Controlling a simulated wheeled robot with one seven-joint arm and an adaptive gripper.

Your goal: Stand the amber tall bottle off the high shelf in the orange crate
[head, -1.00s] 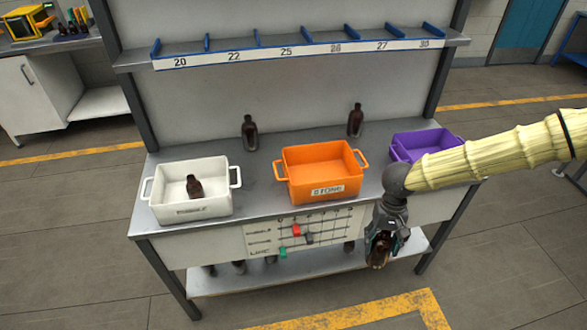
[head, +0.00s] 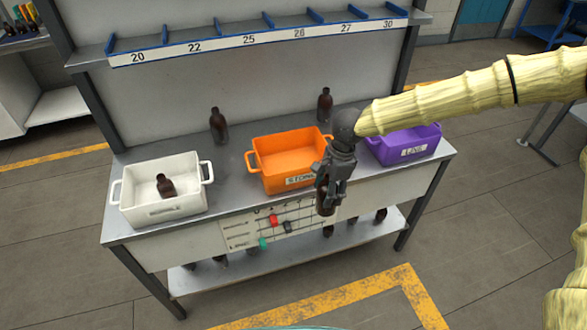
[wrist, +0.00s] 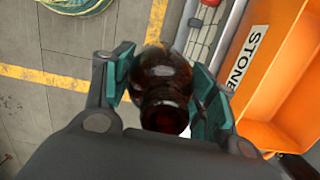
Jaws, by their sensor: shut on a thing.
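My gripper (head: 331,186) is shut on an amber bottle (head: 325,203), which hangs below the dark fingers in front of the bench's front edge. In the wrist view the same bottle (wrist: 164,88) sits between two teal finger pads, its neck end toward the camera. The orange crate (head: 264,178) stands on the bench just left of and behind my gripper, which hides part of its right side. In the wrist view the crate (wrist: 262,100) is on the right, apart from the bottle. The high shelf (head: 262,43), with number labels, shows no bottles.
A white crate (head: 163,210) at left holds one amber bottle (head: 166,186). A purple crate (head: 405,152) stands at right. Two bottles (head: 218,125) (head: 325,104) stand at the back of the bench. A board (head: 278,225) with coloured markers hangs in front; several bottles are on the low shelf (head: 230,275).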

